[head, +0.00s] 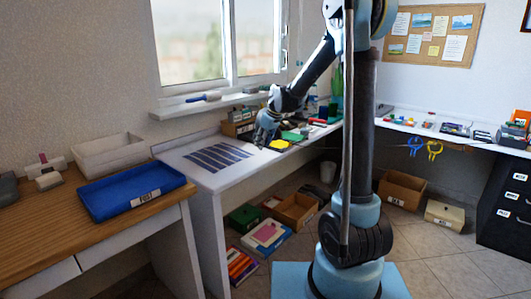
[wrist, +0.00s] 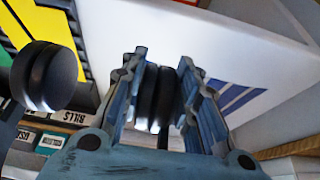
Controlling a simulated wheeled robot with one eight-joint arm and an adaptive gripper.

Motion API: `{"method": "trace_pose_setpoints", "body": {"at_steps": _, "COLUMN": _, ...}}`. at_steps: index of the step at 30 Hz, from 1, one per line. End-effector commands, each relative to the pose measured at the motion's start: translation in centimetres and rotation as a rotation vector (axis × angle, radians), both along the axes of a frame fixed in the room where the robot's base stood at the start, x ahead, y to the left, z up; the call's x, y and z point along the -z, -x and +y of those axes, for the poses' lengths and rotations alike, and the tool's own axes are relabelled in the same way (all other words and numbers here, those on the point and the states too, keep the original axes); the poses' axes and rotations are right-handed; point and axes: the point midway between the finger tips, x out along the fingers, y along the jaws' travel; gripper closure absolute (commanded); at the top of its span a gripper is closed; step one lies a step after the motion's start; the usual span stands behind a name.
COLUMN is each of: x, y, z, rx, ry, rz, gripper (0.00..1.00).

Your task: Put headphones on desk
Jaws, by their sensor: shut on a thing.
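My gripper (head: 265,138) is over the white desk (head: 232,178) below the window, at the right of a striped mat. In the wrist view my gripper (wrist: 161,63) is shut on one black ear cup of the headphones (wrist: 152,98). The other round black cup hangs out to the left of the fingers. The band of the headphones is not clearly visible. In the head view the headphones are too small and dark to tell from my gripper. The white desk top also shows behind the fingers in the wrist view (wrist: 205,35).
A striped mat (head: 208,158) lies on the white desk. A yellow item (head: 279,144) and other small things crowd its far end. A wooden desk (head: 40,227) at left bears a blue tray (head: 134,190). Boxes (head: 297,211) stand on the floor below.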

Motion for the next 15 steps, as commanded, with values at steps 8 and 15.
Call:
{"method": "trace_pose_setpoints", "body": {"at_steps": 8, "x": 3.3, "y": 0.0, "z": 0.1, "rx": -0.001, "ry": 0.000, "rz": 0.000, "gripper": 1.00}}
{"method": "trace_pose_setpoints", "body": {"at_steps": 15, "x": 4.1, "y": 0.1, "z": 0.1, "rx": -0.001, "ry": 0.000, "rz": 0.000, "gripper": 1.00}}
